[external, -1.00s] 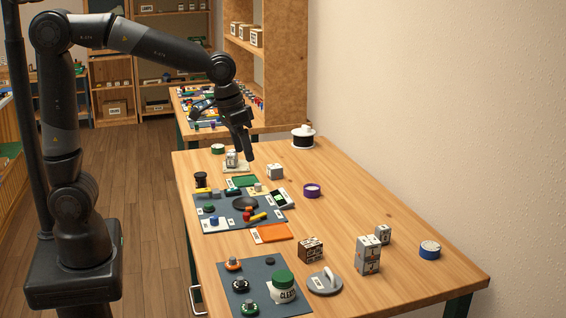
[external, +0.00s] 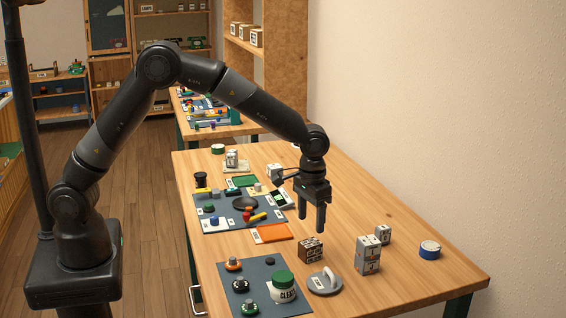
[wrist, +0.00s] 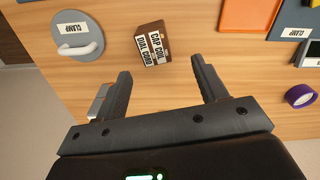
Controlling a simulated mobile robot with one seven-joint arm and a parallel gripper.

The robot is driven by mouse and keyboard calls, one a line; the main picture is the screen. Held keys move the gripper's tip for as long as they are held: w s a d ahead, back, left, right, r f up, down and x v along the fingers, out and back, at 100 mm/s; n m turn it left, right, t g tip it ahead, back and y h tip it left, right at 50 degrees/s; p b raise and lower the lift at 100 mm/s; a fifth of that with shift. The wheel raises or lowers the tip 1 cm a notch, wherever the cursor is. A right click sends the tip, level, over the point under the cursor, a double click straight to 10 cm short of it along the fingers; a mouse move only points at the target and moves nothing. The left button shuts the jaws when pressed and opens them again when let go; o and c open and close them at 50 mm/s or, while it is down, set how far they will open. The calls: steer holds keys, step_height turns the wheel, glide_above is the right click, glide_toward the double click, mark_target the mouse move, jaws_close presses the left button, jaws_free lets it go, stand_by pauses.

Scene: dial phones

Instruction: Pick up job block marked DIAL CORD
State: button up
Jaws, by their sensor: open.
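The job block marked DIAL CORD is a brown block with white labels (wrist: 153,45). In the external view the block (external: 311,249) sits on the wooden table between the orange tray and the grey clamp disc. My gripper (external: 312,231) points down above the table, over and slightly behind the block. In the wrist view my gripper (wrist: 160,80) is open with nothing between its fingers.
A grey clamp disc with a handle (wrist: 80,38) lies beside the block. An orange tray (wrist: 248,14) and a purple tape roll (wrist: 300,95) lie on the other side. Stacked grey blocks (external: 368,255) stand to the right.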

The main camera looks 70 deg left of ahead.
mark_target(310, 243)
step_height(310, 243, down, 4)
steer(key=shift+r, duration=0.2)
steer(key=shift+s+d+f, duration=0.1)
steer(key=shift+d+f, duration=0.15)
steer(key=shift+f, duration=1.1)
steer(key=shift+s+d+f, duration=0.1)
steer(key=shift+d+f, duration=0.1)
steer(key=shift+f, duration=1.1)
steer(key=shift+c, duration=0.3)
steer(key=c, duration=1)
